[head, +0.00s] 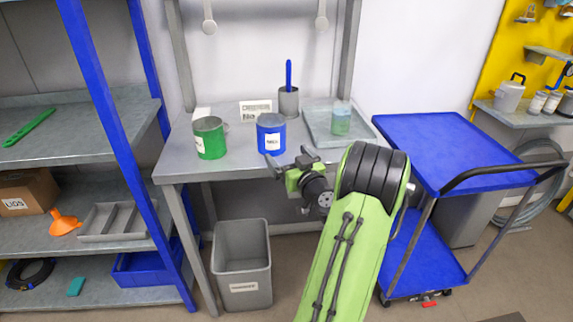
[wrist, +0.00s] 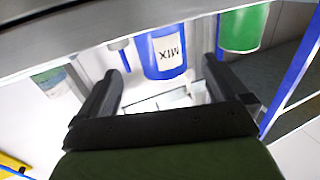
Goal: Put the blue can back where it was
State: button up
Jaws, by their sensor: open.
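The blue can (head: 271,134) with a white label stands upright on the grey workbench (head: 225,165), near its front edge. My gripper (head: 289,160) is in front of the bench edge, just below and right of the can. In the wrist view the picture is upside down, and the blue can (wrist: 162,50) with its "MIX" label shows beyond and between my two spread fingers. The fingers are open and empty; I see no clear contact with the can. A green can (head: 209,138) stands to its left on the bench.
A grey cup (head: 288,103) with a blue-handled tool stands behind the blue can. A grey tray (head: 360,128) holds a greenish jar (head: 341,119). A white sign (head: 256,110) stands at the back. A bin (head: 242,268) is below; a blue cart (head: 430,150) is right.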

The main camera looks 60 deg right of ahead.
jog(key=w+a+r+n+y, duration=0.1)
jog(key=w+a+n+y, duration=0.3)
jog(key=a, duration=0.4)
jog(key=w+a+r+n+y, duration=0.1)
jog(key=w+a+n+y, duration=0.1)
jog(key=w+a+y, duration=0.45)
jog(key=s+a+n+g, duration=0.2)
jog(key=s+a+g, duration=0.15)
jog(key=a, duration=0.85)
jog(key=s+a+n+g, duration=0.1)
jog(key=s+a+g, duration=0.3)
jog(key=a, duration=0.8)
jog(key=s+a+f+m+g+h, duration=0.1)
jog(key=s+a+m+g, duration=0.15)
jog(key=s, duration=1.35)
notch_tip(320, 180, up, 17)
jog(key=p, duration=1.7)
